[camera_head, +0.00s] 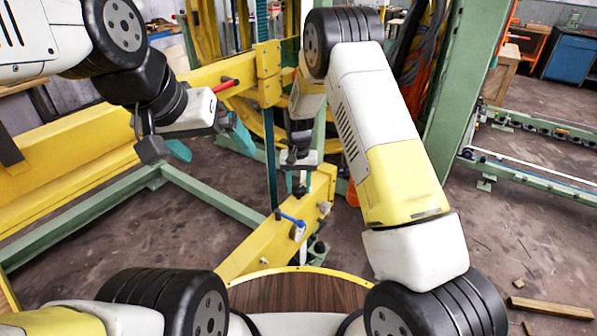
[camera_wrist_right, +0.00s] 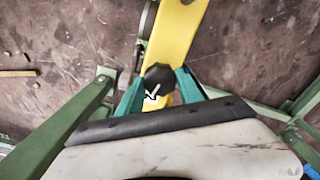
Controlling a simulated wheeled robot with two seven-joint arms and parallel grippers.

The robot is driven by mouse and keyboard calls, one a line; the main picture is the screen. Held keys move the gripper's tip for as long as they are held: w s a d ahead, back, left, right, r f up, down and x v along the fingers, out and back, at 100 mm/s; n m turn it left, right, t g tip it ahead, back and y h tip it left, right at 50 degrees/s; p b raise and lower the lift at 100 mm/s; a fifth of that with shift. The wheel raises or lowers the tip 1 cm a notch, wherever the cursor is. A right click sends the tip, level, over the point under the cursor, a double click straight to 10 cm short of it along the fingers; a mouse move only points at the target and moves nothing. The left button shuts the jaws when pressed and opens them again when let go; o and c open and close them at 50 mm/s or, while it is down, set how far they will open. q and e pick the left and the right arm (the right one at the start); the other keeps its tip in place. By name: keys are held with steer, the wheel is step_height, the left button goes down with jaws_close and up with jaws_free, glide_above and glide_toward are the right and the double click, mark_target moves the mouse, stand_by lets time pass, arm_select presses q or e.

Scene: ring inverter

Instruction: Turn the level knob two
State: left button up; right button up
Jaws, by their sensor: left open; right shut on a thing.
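The level knob (camera_wrist_right: 157,76) is dark with a white tick-shaped mark and sits on a yellow beam (camera_wrist_right: 180,30) in the right wrist view. The teal fingers of my right gripper (camera_wrist_right: 160,90) are on either side of the knob and shut on it. In the head view my right gripper (camera_head: 299,185) is small and reaches down at the yellow beam (camera_head: 265,245); the knob cannot be made out there. My left gripper (camera_head: 210,145) is open and empty at the upper left, away from the knob.
A blue-handled lever (camera_head: 291,218) is on the yellow beam close to my right gripper. A red handle (camera_head: 225,86) is near my left gripper. Green frame rails (camera_head: 215,198) run low over the floor. Wood pieces (camera_head: 550,308) lie at the lower right.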

mark_target(299, 187)
steer(key=m, duration=0.4)
steer(key=shift+m, duration=2.5)
steer(key=o, duration=1.4)
steer(key=shift+r, duration=0.1)
step_height(299, 187, up, 6)
steer(key=shift+r, duration=0.85)
